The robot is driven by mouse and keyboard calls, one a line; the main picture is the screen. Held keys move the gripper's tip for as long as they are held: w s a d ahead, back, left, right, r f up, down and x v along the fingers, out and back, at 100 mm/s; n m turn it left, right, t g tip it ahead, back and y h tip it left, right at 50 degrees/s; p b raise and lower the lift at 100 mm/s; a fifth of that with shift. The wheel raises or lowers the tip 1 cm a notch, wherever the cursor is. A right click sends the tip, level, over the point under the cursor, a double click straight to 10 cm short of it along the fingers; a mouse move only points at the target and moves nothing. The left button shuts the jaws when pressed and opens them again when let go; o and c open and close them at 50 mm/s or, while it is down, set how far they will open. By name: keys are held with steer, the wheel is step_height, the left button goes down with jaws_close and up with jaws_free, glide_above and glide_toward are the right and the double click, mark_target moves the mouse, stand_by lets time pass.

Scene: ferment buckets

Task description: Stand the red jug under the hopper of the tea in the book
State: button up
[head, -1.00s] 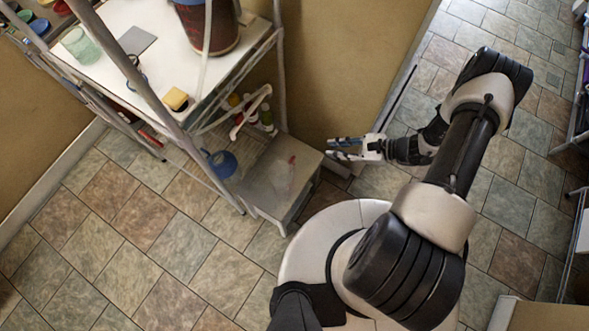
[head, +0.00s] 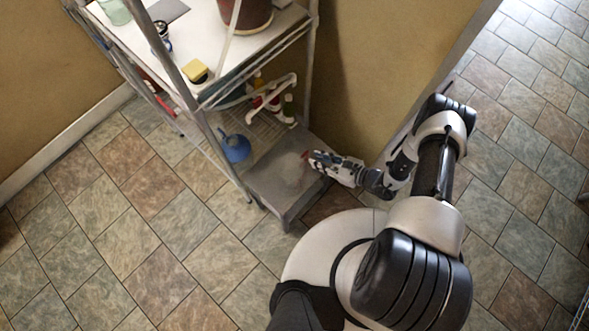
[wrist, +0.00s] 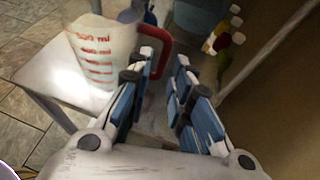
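The red jug (head: 287,170) is a clear measuring jug with a red handle and red markings. I make out no hopper or book.
A blue vessel (head: 236,149) and several small bottles (head: 272,98) are lower down. Floor at front left is clear.

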mark_target(307, 155)
steer(key=b+x, duration=0.2)
steer(key=x, duration=0.3)
steer(key=shift+w+a+f, duration=0.1)
steer(key=shift+w+a, duration=0.2)
steer(key=shift+w, duration=0.05)
steer(key=shift+c, duration=0.4)
jaws_close()
